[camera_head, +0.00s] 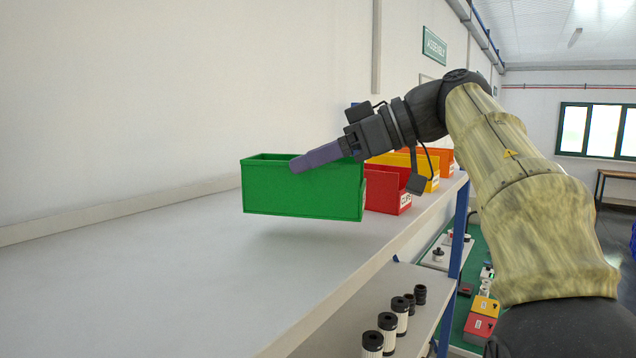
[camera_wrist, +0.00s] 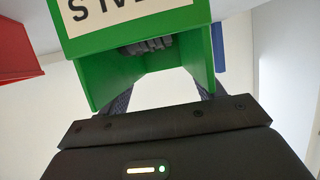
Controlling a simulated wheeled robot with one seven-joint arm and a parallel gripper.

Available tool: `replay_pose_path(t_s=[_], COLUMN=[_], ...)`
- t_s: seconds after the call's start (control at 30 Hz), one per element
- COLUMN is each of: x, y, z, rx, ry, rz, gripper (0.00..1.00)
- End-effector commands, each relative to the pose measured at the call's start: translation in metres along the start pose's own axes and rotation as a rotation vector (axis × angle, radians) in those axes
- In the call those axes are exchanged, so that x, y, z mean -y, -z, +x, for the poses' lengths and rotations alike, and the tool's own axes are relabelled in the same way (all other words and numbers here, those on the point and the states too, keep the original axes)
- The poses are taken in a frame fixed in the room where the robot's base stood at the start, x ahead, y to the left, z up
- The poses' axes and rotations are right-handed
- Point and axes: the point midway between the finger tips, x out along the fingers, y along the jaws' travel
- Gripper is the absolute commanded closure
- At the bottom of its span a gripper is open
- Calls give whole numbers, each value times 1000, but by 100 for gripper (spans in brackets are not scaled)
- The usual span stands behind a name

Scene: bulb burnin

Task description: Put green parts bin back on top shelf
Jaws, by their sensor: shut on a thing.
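The green parts bin (camera_head: 303,190) is held in the air a little above the top shelf (camera_head: 160,275), with a shadow on the shelf beneath it. My gripper (camera_head: 297,166) reaches in from the right and is shut on the bin near its upper edge. In the wrist view the green bin (camera_wrist: 98,65) fills the upper middle, with a white label in black letters, partly cut off. The gripper's fingertips are mostly hidden by the bin in that view. The bin looks about level.
A red bin (camera_head: 386,190), a yellow bin (camera_head: 428,165) and an orange bin (camera_head: 438,155) stand on the shelf just right of and behind the green bin. The shelf to the left and front is bare. A wall (camera_head: 180,90) runs behind. Black-and-white cylindrical parts (camera_head: 387,328) stand on a lower shelf.

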Motion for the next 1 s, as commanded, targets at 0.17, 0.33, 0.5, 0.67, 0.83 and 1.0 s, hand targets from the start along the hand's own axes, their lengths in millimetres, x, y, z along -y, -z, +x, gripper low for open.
replay_pose_path(t_s=[0.17, 0.33, 0.5, 0.67, 0.83, 1.0], x=[1, 1, 0, 0, 0, 0], y=[-16, -32, -34, -34, -36, -36], z=[7, 13, 14, 14, 15, 15], rx=[-1, -1, -1, -1, 0, 0], ry=[2, 1, 0, 0, 0, 0], rz=[2, 1, -1, -1, 0, 0], gripper=[72, 72, 72, 72, 21, 11])
